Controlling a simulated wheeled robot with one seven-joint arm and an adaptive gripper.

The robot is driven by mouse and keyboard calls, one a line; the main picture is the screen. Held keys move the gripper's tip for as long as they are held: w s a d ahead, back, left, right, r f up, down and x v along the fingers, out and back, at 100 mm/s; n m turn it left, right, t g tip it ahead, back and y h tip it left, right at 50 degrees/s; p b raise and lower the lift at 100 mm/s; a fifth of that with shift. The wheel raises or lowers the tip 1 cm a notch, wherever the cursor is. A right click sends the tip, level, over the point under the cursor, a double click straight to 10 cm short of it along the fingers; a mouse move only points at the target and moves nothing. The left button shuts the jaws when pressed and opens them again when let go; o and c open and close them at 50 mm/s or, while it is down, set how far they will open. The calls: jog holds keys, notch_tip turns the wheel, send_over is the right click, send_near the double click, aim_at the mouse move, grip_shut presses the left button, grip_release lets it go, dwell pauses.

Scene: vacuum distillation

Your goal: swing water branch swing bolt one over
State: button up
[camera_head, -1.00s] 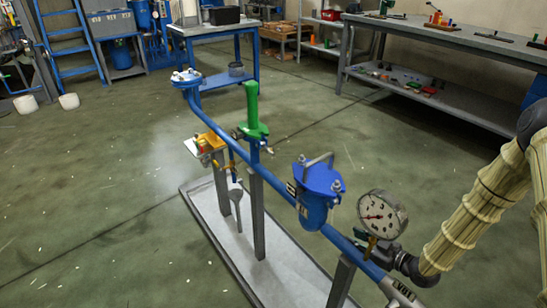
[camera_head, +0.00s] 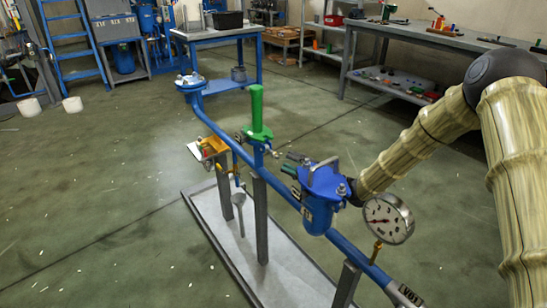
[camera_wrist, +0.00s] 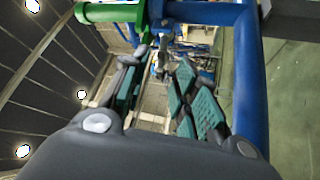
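The water branch is a blue pipe (camera_head: 221,132) with a blue strainer pot (camera_head: 319,209) on it. The pot's blue flat lid (camera_head: 324,180) has a bolt with a pale nut (camera_head: 341,190) at its right front edge; which bolt is number one I cannot tell. My gripper (camera_head: 288,163) is at the lid, its dark fingers pointing left past the lid's left side. In the wrist view the two green-padded fingers (camera_wrist: 158,95) are apart. A small grey fitting (camera_wrist: 161,58) shows beyond them, with nothing clearly held.
A green-handled valve (camera_head: 257,110) stands left of the pot, close ahead of my fingers. A pressure gauge (camera_head: 387,218) is close at the right. An open flange (camera_head: 190,82) ends the pipe. Grey posts hold it above a tray (camera_head: 215,230).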

aim_at(278, 157)
jog(key=shift+x, duration=2.95)
jog(key=shift+c, duration=0.3)
grip_shut()
